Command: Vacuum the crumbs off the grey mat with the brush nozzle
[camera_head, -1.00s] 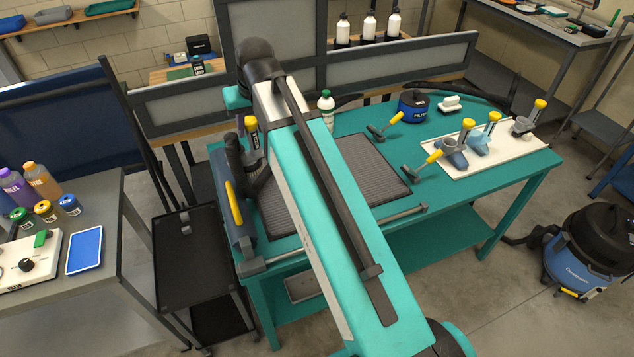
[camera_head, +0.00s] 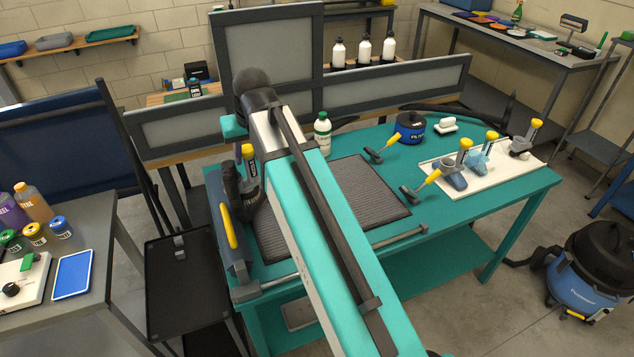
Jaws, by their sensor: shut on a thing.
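The grey mat (camera_head: 368,195) lies ribbed and dark on the teal bench, partly covered by my arm. I cannot make out any crumbs on it at this size. My gripper (camera_head: 240,188) is a dark shape at the mat's far left corner, mostly hidden behind my arm. It is shut on the brush nozzle (camera_head: 249,156), which stands upright with a yellow top and dark label. The nozzle's lower end is hidden, so I cannot tell whether it touches the mat.
A blue-grey fixture with a yellow handle (camera_head: 229,228) stands along the mat's left edge. Two yellow-handled tools (camera_head: 422,186) lie right of the mat. A white tray (camera_head: 515,165) holds several nozzles. A white bottle (camera_head: 322,134) stands behind the mat. A blue vacuum (camera_head: 585,275) stands on the floor.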

